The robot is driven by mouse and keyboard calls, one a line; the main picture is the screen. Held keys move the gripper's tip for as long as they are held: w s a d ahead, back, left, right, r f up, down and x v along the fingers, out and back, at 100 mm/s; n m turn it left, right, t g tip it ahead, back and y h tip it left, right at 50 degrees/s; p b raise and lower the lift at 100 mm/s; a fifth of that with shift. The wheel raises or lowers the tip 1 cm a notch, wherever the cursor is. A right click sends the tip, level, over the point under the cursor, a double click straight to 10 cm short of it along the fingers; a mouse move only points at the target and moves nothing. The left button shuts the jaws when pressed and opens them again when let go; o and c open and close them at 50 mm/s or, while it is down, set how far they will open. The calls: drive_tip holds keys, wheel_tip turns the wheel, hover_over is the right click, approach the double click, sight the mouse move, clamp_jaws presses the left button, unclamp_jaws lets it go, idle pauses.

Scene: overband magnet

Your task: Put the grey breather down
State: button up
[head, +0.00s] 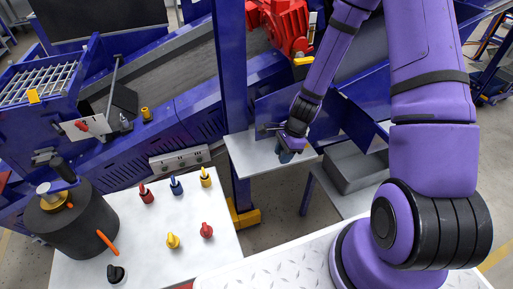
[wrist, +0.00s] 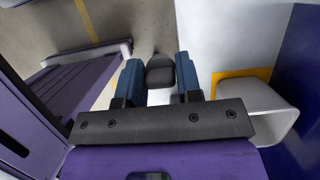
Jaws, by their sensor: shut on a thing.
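The grey breather (wrist: 160,72) is a dark grey, rounded piece held between the two blue fingers of my gripper (wrist: 160,82) in the wrist view. The gripper is shut on it. In the head view my gripper (head: 287,155) is over the small white side table (head: 248,160), near its right part. The breather cannot be made out there, as the gripper and wrist hide it. In the wrist view the tabletop (wrist: 225,30) lies beyond and to the right of the fingers. I cannot tell whether the breather touches it.
A white bench (head: 150,228) at the lower left carries several red, blue and yellow pieces, a black knob (head: 116,273) and a dark round vessel (head: 72,222). A grey open bin (head: 352,178) stands right of the side table. A blue post (head: 232,80) rises left of my gripper.

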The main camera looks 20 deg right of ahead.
drive_tip(key=w+a, duration=0.1)
drive_tip(key=w, duration=0.2)
drive_tip(key=w+a, duration=0.2)
drive_tip(key=w, duration=0.1)
drive_tip(key=w+a+f, duration=0.1)
drive_tip(key=w+a, duration=0.1)
drive_tip(key=w, duration=0.2)
drive_tip(key=shift+a, duration=0.2)
drive_tip(key=shift+w+f, duration=0.1)
drive_tip(key=shift+f, duration=1.7)
drive_tip(key=shift+f, duration=0.15)
drive_tip(key=o, duration=0.9)
drive_tip(key=shift+o, duration=0.2)
